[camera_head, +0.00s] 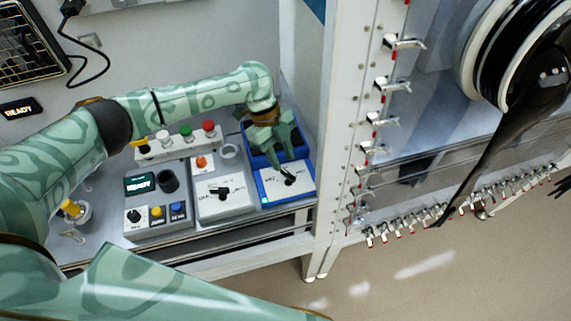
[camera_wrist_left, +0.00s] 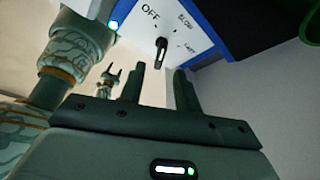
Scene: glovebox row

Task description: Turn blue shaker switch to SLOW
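The blue shaker (camera_head: 307,152) stands at the right end of the row and has a white front panel (camera_head: 271,180) with a small black switch knob (camera_head: 290,181). In the left wrist view the knob (camera_wrist_left: 161,50) sits among the labels OFF, SLOW and FAST. My left gripper (camera_head: 285,168) reaches down over the shaker, close to the panel. In the left wrist view its fingers (camera_wrist_left: 158,88) are apart, with the knob beyond the gap between them. I see no contact. My right gripper is not in view.
A grey box (camera_head: 222,205) with a black lever knob stands left of the shaker. Further left is a control box (camera_head: 150,225) with a READY display and buttons. A white frame post (camera_head: 335,150) with clamps rises close to the shaker's right.

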